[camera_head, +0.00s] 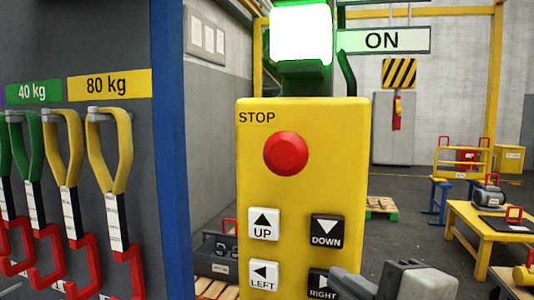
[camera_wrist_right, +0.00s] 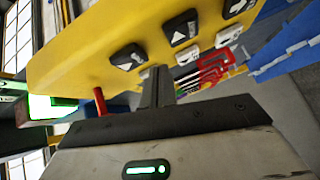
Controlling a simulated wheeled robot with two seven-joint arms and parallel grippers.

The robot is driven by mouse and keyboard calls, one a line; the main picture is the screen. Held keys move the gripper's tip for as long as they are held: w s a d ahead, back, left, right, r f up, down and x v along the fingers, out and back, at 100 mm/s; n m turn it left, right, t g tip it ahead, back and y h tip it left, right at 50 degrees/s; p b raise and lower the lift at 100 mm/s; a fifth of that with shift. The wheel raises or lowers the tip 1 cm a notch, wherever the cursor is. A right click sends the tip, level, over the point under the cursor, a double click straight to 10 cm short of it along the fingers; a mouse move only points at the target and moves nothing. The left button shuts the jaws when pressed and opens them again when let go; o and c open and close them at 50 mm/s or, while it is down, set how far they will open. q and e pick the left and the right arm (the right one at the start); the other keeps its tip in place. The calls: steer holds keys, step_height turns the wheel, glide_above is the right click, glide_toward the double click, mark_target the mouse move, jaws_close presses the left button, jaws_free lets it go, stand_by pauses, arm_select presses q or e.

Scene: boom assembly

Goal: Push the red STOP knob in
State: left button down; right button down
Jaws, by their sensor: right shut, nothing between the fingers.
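The round red STOP knob (camera_head: 285,153) sits on the upper front of the yellow control box (camera_head: 345,150), below the word STOP. In the right wrist view the knob (camera_wrist_right: 100,102) shows side-on, standing out from the yellow face. My right gripper (camera_head: 345,282) is at the lower right of the box, below and right of the knob and apart from it. It partly covers the RIGHT button (camera_head: 320,278). Its fingers (camera_wrist_right: 158,80) are shut and empty, near the box's button face; whether they touch it I cannot tell. My left gripper is not in view.
A lit lamp (camera_head: 301,35) stands above the box beside an ON sign (camera_head: 383,40). UP (camera_head: 263,224), DOWN (camera_head: 326,231) and LEFT (camera_head: 263,275) buttons lie below the knob. A rack with yellow and green slings (camera_head: 108,150) stands left; a yellow table (camera_head: 480,225) stands right.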

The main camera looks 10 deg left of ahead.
steer(key=s+d+f+m+g+h, duration=0.1)
steer(key=d+f+m+g+h, duration=0.2)
steer(key=f+m, duration=0.45)
steer(key=d+f+m+h, duration=0.3)
steer(key=d+f+m, duration=0.2)
steer(key=f, duration=0.5)
steer(key=s+d+f+m+g+h, duration=0.25)
steer(key=s+d+f, duration=0.2)
steer(key=f, duration=0.45)
steer(key=s+d+f+m+g+h, duration=0.1)
steer(key=s+d+f+m+g, duration=0.25)
steer(key=s+f, duration=0.35)
step_height(320, 180, down, 12)
steer(key=w+a+m+t+y, duration=0.1)
steer(key=a+t+y, duration=0.1)
steer(key=t, duration=0.3)
steer(key=shift+w+a+r, duration=0.15)
steer(key=shift+a+r, duration=0.05)
steer(key=shift+a, duration=0.15)
